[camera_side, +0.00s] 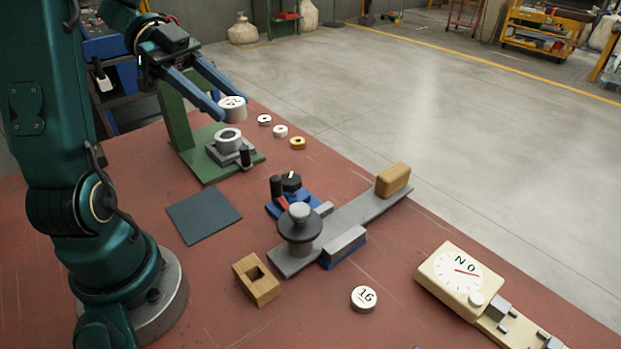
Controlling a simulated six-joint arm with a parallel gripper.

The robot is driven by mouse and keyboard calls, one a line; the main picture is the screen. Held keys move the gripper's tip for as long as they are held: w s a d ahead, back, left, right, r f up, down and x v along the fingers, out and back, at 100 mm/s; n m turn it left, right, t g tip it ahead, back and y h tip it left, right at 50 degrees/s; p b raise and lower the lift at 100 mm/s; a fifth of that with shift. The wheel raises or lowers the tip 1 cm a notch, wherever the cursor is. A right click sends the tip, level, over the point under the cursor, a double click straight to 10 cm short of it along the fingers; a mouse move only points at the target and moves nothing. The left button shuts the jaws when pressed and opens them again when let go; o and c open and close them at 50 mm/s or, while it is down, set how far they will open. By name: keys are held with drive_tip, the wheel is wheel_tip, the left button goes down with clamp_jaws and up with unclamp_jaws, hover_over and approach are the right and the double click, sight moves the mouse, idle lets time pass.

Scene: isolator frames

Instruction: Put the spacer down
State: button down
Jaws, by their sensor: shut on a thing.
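The spacer (233,112) is a short pale grey cylinder with dark marks on its white top, too small to read. My gripper (231,102) is shut on it, with one long blue finger on either side. It hangs upright just above a grey ring-shaped seat (228,136) on a green stand (207,171). A narrow gap seems to show between them, but the height is hard to judge from here. A flat dark square mat (204,216) lies bare in front of the stand.
Small rings (281,131) lie right of the stand. A lever fixture (300,230) with a long grey bar and wooden block (393,179) fills the middle. A wooden socket block (256,280), a disc marked 16 (364,299) and a dial gauge (455,279) stand in front. Red table lies bare between them.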

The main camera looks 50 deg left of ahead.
drive_tip(key=w+d+f+m+g, duration=0.1)
drive_tip(key=w+d+m+g, duration=0.15)
drive_tip(key=d, duration=0.25)
drive_tip(key=w+d+f+m+g, duration=0.1)
drive_tip(key=d+f+m+g, duration=0.15)
drive_tip(key=d, duration=0.25)
drive_tip(key=shift+g+h, duration=0.4)
drive_tip(key=shift+d+f, duration=0.25)
drive_tip(key=shift+f, duration=1.5)
drive_tip(key=shift+d+f, duration=0.2)
drive_tip(key=shift+f, duration=1.55)
drive_tip(key=shift+c, duration=2.1)
unclamp_jaws()
drive_tip(key=shift+f, duration=0.15)
drive_tip(key=shift+w, duration=0.1)
